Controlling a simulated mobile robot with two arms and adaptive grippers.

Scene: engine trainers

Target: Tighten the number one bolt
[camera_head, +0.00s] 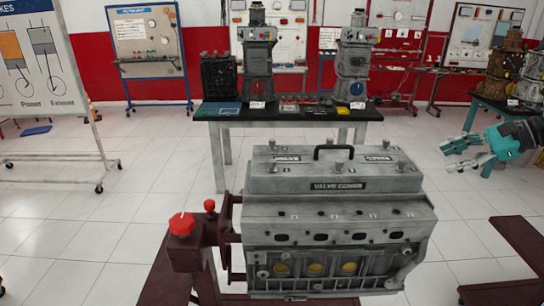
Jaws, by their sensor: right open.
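A grey engine block (330,235) stands on a dark red stand in the middle of the head view. Its valve cover (335,184) is on top, with a "VALVE COVER" label and a black handle (334,150). Several bolts stand up along the cover, including one at the front left (273,165), one at the front middle (339,165) and one at the front right (402,163). I see no numbers on them, so I cannot tell which is number one. My right gripper (450,157) is open and empty, right of and apart from the engine. My left gripper is not in view.
A red knob (182,223) sits on the stand's left post, with a smaller one beside it. Behind, a dark-topped table (290,114) holds two engine models and parts. A whiteboard (42,65) stands left. White tiled floor (100,240) is open on the left.

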